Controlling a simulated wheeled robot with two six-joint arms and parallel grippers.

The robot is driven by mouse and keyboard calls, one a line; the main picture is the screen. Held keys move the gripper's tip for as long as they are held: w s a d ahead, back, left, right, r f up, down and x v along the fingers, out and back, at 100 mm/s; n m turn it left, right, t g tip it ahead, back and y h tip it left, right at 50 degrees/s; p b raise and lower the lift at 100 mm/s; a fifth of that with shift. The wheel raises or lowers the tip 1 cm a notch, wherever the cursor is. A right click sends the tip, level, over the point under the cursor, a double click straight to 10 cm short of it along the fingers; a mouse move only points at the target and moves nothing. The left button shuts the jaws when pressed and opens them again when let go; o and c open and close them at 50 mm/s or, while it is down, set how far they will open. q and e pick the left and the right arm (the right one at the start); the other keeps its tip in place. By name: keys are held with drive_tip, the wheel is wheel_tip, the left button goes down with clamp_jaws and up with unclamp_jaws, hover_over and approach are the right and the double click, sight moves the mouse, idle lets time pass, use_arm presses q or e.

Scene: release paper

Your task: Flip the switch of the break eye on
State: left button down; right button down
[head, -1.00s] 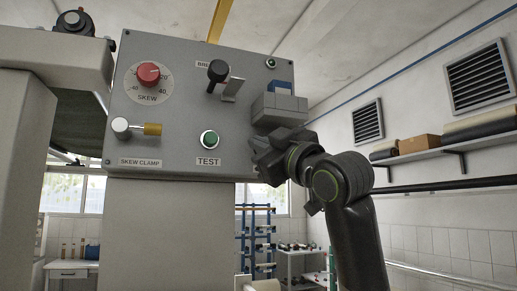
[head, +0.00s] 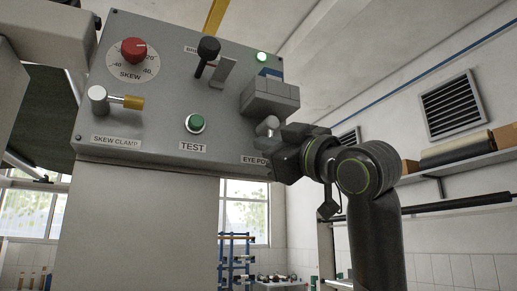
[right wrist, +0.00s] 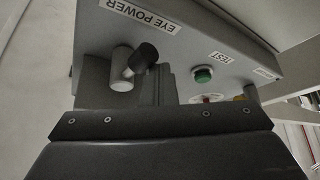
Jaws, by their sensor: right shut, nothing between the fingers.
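The grey control panel (head: 150,75) fills the middle of the head view. Its EYE POWER switch (head: 267,126), a short metal lever, sits at the lower right, beside my right gripper (head: 281,143). In the right wrist view the switch (right wrist: 121,72) has a dark tip and stands under the EYE POWER label (right wrist: 145,14). My right gripper is shut and empty, close to the switch; I cannot tell if they touch. My left gripper is not in view.
A grey block (head: 270,98) juts out just above the switch. The panel also carries a green TEST button (head: 195,123), a red SKEW knob (head: 133,50), a black-knobbed lever (head: 208,50) and the SKEW CLAMP handle (head: 118,101). Free room lies to the right.

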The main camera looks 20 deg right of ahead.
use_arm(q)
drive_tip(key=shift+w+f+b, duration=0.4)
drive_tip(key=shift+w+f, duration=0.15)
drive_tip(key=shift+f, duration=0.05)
use_arm(e)
drive_tip(key=shift+d+f, duration=0.15)
drive_tip(key=shift+d, duration=0.9)
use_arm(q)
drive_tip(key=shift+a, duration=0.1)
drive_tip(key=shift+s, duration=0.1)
